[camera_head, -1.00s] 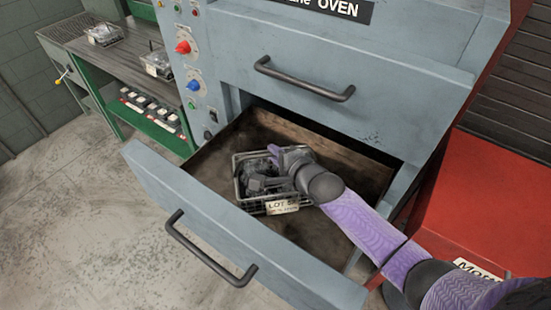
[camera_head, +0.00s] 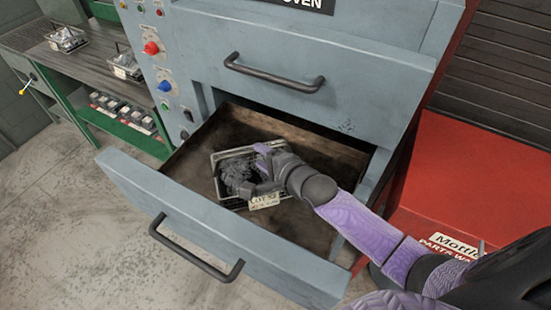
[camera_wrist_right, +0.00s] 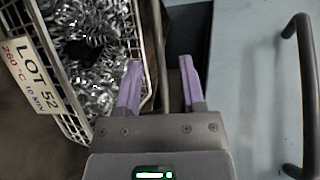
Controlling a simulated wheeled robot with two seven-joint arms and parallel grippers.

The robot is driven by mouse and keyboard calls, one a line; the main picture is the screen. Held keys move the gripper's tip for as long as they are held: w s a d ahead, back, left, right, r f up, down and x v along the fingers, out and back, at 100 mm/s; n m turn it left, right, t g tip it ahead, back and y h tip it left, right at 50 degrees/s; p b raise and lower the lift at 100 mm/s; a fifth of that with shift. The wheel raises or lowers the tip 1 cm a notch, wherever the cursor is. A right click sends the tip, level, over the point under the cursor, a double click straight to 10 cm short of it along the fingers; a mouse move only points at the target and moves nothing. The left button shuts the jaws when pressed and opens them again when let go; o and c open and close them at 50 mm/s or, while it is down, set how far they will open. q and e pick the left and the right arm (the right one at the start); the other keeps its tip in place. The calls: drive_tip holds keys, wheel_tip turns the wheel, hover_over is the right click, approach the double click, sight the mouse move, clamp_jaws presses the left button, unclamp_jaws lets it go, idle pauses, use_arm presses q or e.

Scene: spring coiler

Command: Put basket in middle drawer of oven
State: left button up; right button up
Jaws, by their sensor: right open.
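The wire basket (camera_head: 217,170) sits inside the pulled-out drawer (camera_head: 168,250) of the blue-grey oven (camera_head: 340,60), resting on the drawer floor. It holds dark, shiny metal coils and carries a "LOT 52" tag (camera_head: 265,201), which also shows in the right wrist view (camera_wrist_right: 30,75). My right gripper (camera_head: 263,168) is at the basket's right side with its jaws apart. In the right wrist view its two purple fingers (camera_wrist_right: 159,85) stand open, and the basket's rim wire (camera_wrist_right: 158,40) shows between them. My left gripper is not in view.
A closed drawer with a dark handle (camera_head: 274,76) is above the open one. The open drawer's handle (camera_head: 193,250) is at its front. A red cabinet (camera_head: 465,190) stands at right. A bench (camera_head: 90,58) at left bears other baskets. Bare drawer floor lies around the basket.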

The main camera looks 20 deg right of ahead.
drive_tip(key=p+v, duration=0.1)
drive_tip(key=v, duration=0.7)
drive_tip(key=shift+p, duration=0.3)
drive_tip(key=shift+s, duration=0.1)
idle(0.6)
